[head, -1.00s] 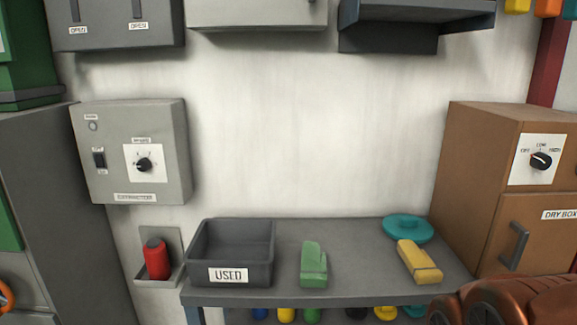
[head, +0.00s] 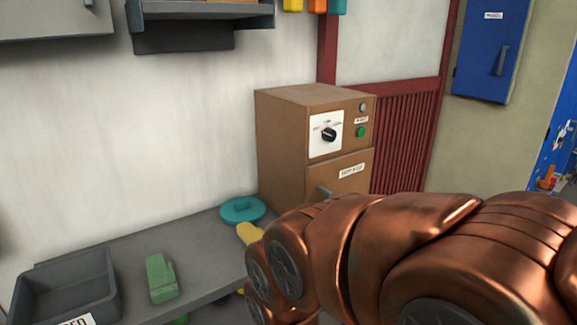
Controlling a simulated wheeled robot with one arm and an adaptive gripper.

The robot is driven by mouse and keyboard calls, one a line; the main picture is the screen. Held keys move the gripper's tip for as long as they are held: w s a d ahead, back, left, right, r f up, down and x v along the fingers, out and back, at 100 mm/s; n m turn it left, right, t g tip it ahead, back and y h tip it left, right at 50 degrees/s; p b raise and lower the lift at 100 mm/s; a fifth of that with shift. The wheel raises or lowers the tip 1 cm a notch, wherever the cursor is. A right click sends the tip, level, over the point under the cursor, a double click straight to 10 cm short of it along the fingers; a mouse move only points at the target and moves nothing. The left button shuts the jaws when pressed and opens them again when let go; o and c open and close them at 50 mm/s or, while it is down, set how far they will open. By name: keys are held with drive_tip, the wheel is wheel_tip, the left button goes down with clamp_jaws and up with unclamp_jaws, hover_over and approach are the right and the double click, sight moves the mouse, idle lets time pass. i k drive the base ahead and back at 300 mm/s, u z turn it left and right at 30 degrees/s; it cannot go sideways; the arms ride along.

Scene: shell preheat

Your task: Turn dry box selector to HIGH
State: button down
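The dry box (head: 280,150) is a brown cabinet at the back right end of the grey shelf. Its selector (head: 329,135) is a black knob on a white plate on the upper front. The lettering around the knob is too small to read here, and so is its exact setting. A grey button and a green button (head: 361,132) sit to the right of the plate. A labelled door with a grey handle (head: 324,191) is below. My copper-coloured arm crosses the lower right and hides part of the door. My gripper is not in view.
The grey shelf (head: 195,240) carries a dark open bin (head: 62,290), a green block (head: 161,278), a teal ring-shaped object (head: 242,210) and a yellow block (head: 249,232) partly behind my arm. A blue cabinet (head: 487,50) is at right.

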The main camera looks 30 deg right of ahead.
sight(329, 135)
drive_tip(key=u, duration=2.2)
drive_tip(key=k, duration=0.7)
drive_tip(key=z, duration=1.55)
